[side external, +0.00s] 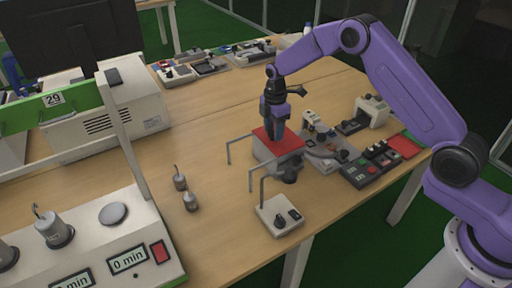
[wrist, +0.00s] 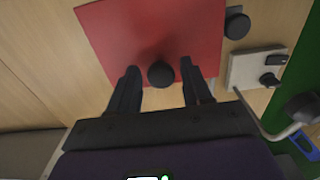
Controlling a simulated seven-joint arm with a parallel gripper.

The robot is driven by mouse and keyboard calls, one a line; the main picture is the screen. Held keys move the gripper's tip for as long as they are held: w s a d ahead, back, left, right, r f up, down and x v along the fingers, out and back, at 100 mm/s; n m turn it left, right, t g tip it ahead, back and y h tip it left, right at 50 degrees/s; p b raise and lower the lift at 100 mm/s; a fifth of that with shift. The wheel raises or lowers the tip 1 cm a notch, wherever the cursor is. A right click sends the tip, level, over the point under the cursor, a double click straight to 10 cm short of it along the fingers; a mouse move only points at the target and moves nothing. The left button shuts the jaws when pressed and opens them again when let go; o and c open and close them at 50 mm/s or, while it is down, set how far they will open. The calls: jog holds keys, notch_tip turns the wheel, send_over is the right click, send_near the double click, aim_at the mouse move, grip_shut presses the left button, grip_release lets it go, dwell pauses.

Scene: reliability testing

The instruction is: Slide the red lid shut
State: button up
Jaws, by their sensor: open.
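The red lid (side external: 290,141) is a flat panel on top of a pale box (side external: 264,155) near the table's front edge. In the wrist view the red lid (wrist: 150,35) fills the upper middle, with a round black knob (wrist: 160,74) near its lower edge. My gripper (side external: 272,136) points down over the lid. In the wrist view my gripper (wrist: 159,73) is open, with one finger on each side of the knob. Whether the fingers touch the knob or lid cannot be told. The knob is hidden in the side view.
A small white switch box (side external: 278,216) with a bent metal rod stands in front of the pale box. A dark round knob (side external: 289,174) sits by the box. Test panels (side external: 372,165) crowd the right. Two small metal weights (side external: 190,201) stand left, with bare table around them.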

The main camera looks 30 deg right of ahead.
aim_at(273, 132)
jog(key=shift+r, duration=2.5)
jog(key=shift+a, duration=0.1)
jog(key=shift+s+r, duration=0.1)
jog(key=s+a+r+m, duration=0.1)
jog(key=s+a+r, duration=0.1)
jog(key=s+r, duration=0.35)
jog(key=s+a+r+m, duration=0.1)
jog(key=s+a+r, duration=0.1)
jog(key=s, duration=0.6)
jog(key=s+a+r+m, duration=0.1)
jog(key=s+a+r, duration=0.15)
jog(key=s, duration=0.45)
jog(key=s+d+m, duration=0.1)
jog(key=s+d, duration=0.4)
jog(key=s, duration=0.6)
jog(key=s+d+r+m, duration=0.1)
jog(key=s+d, duration=0.4)
jog(key=s, duration=0.7)
jog(key=shift+d+r, duration=0.2)
jog(key=shift+d, duration=0.1)
